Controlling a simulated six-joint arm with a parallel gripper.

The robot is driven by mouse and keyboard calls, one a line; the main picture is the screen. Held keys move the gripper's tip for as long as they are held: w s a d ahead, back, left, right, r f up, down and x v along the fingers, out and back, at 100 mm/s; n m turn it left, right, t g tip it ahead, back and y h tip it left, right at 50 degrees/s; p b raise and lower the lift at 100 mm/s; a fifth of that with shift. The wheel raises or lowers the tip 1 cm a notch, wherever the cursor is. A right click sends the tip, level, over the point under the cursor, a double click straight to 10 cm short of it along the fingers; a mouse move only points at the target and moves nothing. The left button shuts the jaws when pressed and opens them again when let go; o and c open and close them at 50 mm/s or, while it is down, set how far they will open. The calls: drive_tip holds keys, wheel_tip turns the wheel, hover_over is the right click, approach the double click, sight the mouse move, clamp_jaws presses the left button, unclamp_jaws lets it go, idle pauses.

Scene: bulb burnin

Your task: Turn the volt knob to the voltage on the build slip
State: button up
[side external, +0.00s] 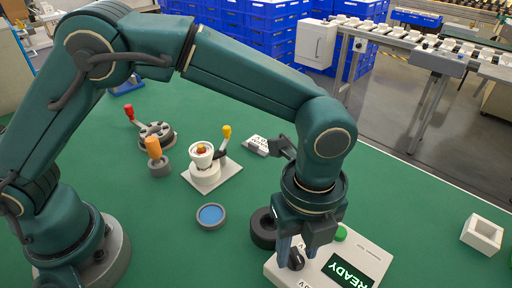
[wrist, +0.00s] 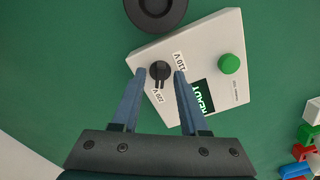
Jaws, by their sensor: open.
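The volt knob (wrist: 159,71) is black and sits on a white control box (wrist: 205,38), between labels reading 110 V (wrist: 180,62) and 220 V (wrist: 158,97). I cannot tell clearly which label it points to. My gripper (wrist: 158,74) is open, with one blue finger on each side of the knob; contact is not clear. In the side view my gripper (side external: 297,250) reaches down over the box (side external: 345,240), around the dark knob (side external: 295,260). A white card with dark print (side external: 257,145) may be the build slip; its print is too small to read.
The box has a green button (wrist: 229,63) and a READY display (wrist: 203,96). A black round dish (side external: 263,228) stands close beside the box. A white bulb fixture (side external: 206,168), a blue-centred disc (side external: 211,215) and an orange-handled tool (side external: 155,150) stand to the left.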

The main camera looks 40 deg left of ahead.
clamp_jaws()
drive_tip(key=shift+n, duration=0.3)
drive_tip(key=n, duration=0.4)
drive_tip(key=shift+r+n, duration=0.1)
drive_tip(key=shift+n, duration=0.2)
drive_tip(key=n, duration=1.2)
drive_tip(key=shift+n, duration=0.3)
drive_tip(key=n, duration=0.6)
